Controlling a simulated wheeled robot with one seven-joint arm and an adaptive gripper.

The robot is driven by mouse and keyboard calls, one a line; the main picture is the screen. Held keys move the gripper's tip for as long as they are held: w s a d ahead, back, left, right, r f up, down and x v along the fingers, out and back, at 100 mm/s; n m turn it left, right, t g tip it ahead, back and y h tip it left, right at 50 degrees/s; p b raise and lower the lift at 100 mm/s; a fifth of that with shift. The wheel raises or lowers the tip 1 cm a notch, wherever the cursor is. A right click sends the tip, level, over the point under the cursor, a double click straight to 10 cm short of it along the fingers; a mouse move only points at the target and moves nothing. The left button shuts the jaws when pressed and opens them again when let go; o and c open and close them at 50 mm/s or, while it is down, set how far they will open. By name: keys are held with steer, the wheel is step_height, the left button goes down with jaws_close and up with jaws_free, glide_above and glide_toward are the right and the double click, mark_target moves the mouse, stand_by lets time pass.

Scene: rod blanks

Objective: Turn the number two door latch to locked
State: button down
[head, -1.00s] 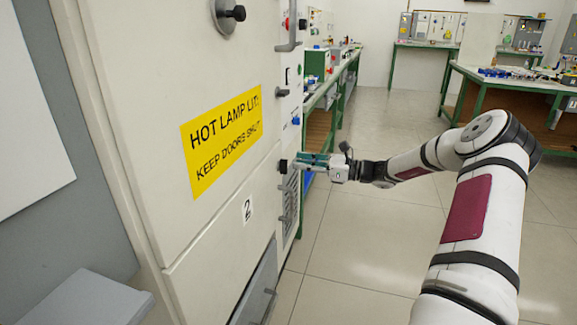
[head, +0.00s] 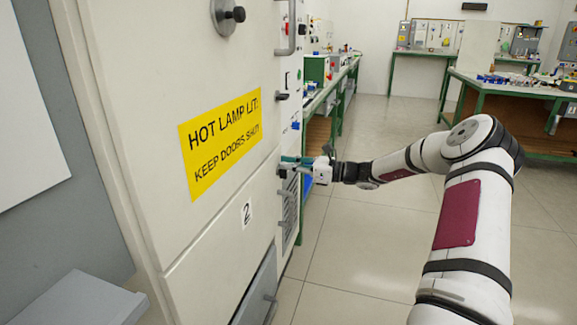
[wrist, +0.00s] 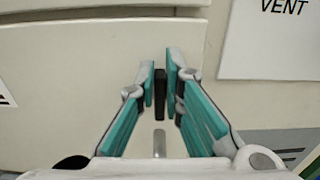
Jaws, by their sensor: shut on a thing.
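The number two door (head: 205,255) is the lower pale door, with a "2" label (head: 247,212). Its latch (wrist: 161,88) is a small dark bar that looks upright in the wrist view. In the head view my gripper hides most of the latch, at the door's right edge. My gripper (head: 290,161) reaches it from the right. In the wrist view its teal fingers (wrist: 160,80) stand one on each side of the bar, shut on it. The latch's lock markings are not readable.
The upper door bears a yellow warning sign (head: 220,143). Another dark latch (head: 281,96) sits above my gripper. A grey handle (wrist: 159,143) is below the held latch. A "VENT" label (wrist: 285,35) is at right. Open floor (head: 350,250) lies right of the cabinet.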

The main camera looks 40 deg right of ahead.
mark_target(275, 174)
steer(key=shift+n, duration=0.3)
steer(key=n, duration=0.1)
steer(key=n+p, duration=0.1)
steer(key=n, duration=0.1)
steer(key=shift+s+a+f+n, duration=0.1)
steer(key=shift+s+a+n, duration=0.2)
steer(key=shift+a+n, duration=0.1)
steer(key=n, duration=0.4)
steer(key=shift+s+a+f+n, duration=0.25)
steer(key=shift+a+f+n, duration=0.05)
steer(key=shift+f, duration=0.05)
steer(key=n, duration=0.2)
steer(key=f+n+b, duration=0.1)
steer(key=n, duration=0.1)
steer(key=shift+s+a+n, duration=0.15)
steer(key=shift+a+n, duration=0.05)
steer(key=shift+n, duration=0.1)
steer(key=shift+f+n+b, duration=0.2)
steer(key=shift+n+b, duration=0.55)
steer(key=shift+n, duration=0.3)
steer(key=shift+f+n+b, duration=0.2)
steer(key=shift+n+b, duration=0.55)
steer(key=shift+n, duration=0.3)
steer(key=c, duration=1.7)
jaws_free()
